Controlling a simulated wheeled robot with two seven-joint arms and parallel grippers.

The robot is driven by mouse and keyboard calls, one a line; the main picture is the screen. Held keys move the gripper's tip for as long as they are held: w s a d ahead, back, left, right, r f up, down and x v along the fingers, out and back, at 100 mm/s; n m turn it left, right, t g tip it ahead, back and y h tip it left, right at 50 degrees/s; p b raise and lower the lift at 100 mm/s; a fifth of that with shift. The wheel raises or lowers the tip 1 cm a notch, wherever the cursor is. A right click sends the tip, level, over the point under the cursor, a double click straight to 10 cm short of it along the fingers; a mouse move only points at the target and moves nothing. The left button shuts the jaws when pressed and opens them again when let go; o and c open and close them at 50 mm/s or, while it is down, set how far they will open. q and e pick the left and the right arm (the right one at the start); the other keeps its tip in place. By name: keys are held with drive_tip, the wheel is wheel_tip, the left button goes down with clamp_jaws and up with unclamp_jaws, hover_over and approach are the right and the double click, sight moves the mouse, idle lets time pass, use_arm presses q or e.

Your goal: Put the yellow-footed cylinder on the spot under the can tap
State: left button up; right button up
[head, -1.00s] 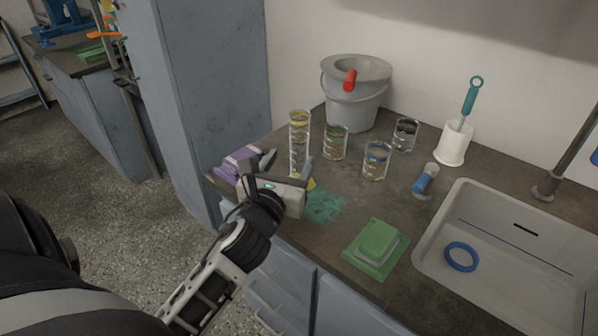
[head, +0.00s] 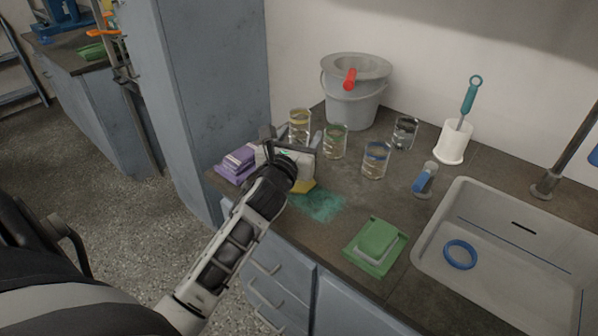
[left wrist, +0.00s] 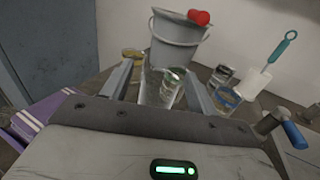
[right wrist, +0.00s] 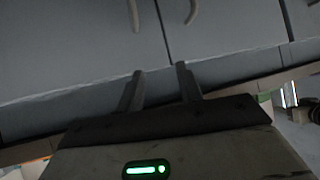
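My right gripper (right wrist: 160,78) is open and empty, facing grey cabinet fronts. I cannot make out the can tap or the spot under it for certain.
Beakers with yellow (head: 300,122), green (head: 335,142) and blue (head: 375,160) bands stand behind the gripper. A grey bucket (head: 352,105) is at the wall. A purple stack (head: 237,163) lies left, a green block (head: 376,241) in front, a sink (head: 500,238) right.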

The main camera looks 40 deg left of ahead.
use_arm(q)
clamp_jaws()
drive_tip(key=shift+r, duration=0.15)
